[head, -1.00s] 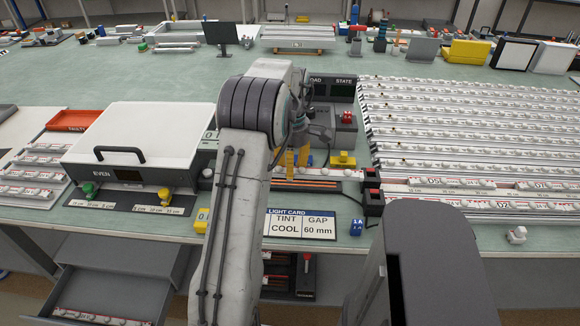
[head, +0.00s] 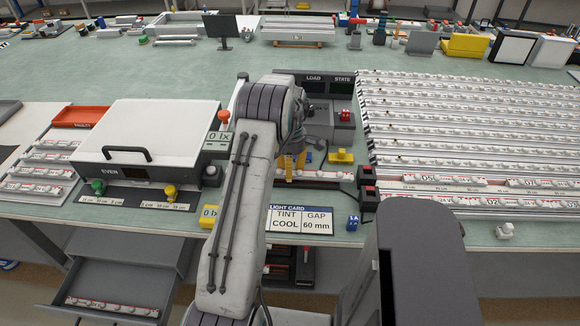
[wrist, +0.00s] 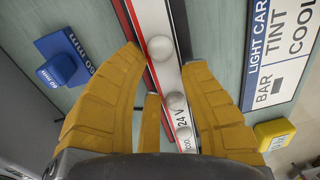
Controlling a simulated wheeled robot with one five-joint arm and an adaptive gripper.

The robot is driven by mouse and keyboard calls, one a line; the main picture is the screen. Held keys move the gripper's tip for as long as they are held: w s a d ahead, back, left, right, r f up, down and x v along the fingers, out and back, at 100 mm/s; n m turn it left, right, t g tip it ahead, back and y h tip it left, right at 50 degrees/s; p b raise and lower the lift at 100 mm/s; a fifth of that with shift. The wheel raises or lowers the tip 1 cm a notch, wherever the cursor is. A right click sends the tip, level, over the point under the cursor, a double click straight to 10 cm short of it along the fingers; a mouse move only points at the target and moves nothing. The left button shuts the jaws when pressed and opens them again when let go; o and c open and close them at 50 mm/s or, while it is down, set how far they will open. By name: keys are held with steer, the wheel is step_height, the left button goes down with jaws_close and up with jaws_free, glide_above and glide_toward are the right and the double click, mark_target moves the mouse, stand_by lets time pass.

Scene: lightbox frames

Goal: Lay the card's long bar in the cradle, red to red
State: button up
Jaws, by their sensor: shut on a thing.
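The light card (head: 300,219) lies at the table's front edge and reads TINT COOL, GAP 60 mm; part of it shows in the wrist view (wrist: 282,50). My gripper (wrist: 165,58) has its yellow fingers on both sides of a white bar (wrist: 155,18) with white domes, a red edge and the print 24 V. The bar also shows in the head view (head: 325,176). A red strip (wrist: 123,18) and dark rails, apparently the cradle, run alongside the bar. The bar's red edge lies on the red strip's side. I cannot tell whether the bar rests in the cradle.
A blue 60 mm block (wrist: 65,62) stands beyond the bar. A yellow block (head: 208,215) stands left of the card. Black boxes with red tops (head: 368,182) stand at the bar's right. Racks of bars (head: 460,130) fill the right, and a white-lidded box (head: 150,135) the left.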

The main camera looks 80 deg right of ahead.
steer(key=shift+f, duration=0.25)
steer(key=o, duration=1.2)
steer(key=shift+r, duration=0.15)
steer(key=r+b, duration=0.1)
steer(key=r, duration=0.3)
steer(key=r+b, duration=0.1)
steer(key=r, duration=0.6)
steer(key=shift+d+r+b, duration=0.35)
steer(key=shift+r+b, duration=0.05)
